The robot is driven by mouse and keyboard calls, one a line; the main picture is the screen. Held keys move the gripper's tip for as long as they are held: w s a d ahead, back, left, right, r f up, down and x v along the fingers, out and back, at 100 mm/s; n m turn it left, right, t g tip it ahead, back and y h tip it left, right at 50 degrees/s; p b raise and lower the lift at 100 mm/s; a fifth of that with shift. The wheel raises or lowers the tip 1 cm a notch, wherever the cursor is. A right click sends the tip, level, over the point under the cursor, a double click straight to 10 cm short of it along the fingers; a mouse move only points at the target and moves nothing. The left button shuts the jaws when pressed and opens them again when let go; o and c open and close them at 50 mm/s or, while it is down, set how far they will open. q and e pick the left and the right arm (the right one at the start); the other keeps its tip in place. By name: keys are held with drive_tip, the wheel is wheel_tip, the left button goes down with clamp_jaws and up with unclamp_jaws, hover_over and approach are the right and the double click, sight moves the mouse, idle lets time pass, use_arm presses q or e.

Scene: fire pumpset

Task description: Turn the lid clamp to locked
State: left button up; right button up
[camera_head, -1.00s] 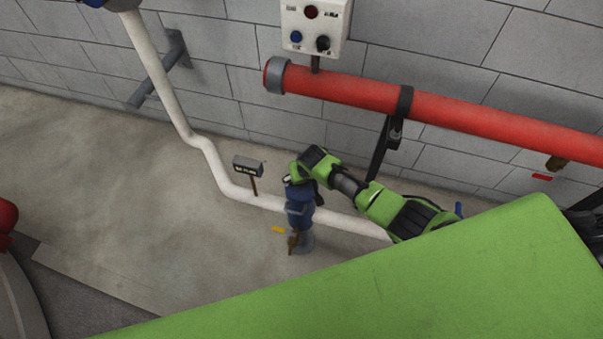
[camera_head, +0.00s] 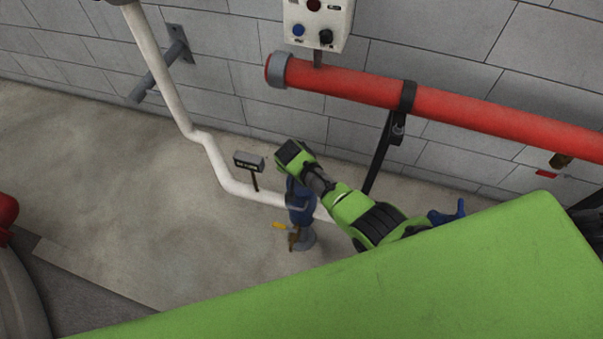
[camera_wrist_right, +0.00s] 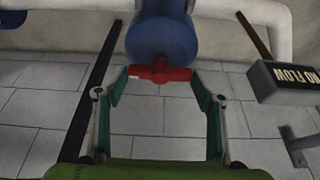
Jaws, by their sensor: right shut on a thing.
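The red lid clamp (camera_wrist_right: 160,73) shows in the right wrist view as a short crossbar with a central hub at the end of a blue rounded body (camera_wrist_right: 162,38). My right gripper (camera_wrist_right: 160,76) has one fingertip at each end of this bar and is shut on it. In the head view the blue body (camera_head: 300,205) stands on the white pipe line, under the end of my green right arm. That arm hides the clamp and the gripper fingers there. My left gripper is not in view.
A "NO FLOW" sign (camera_wrist_right: 288,82) stands close to the right of the gripper; it also shows in the head view (camera_head: 249,161). A red pipe (camera_head: 450,104) and a control box (camera_head: 319,22) are on the wall. Open floor (camera_head: 120,190) lies left.

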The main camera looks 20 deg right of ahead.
drive_tip(key=shift+s+a+f, duration=0.15)
drive_tip(key=o, duration=1.1)
drive_tip(key=shift+r, duration=0.25)
drive_tip(key=v, duration=1.1)
drive_tip(key=shift+r, duration=0.4)
drive_tip(key=shift+s+a+f, duration=0.1)
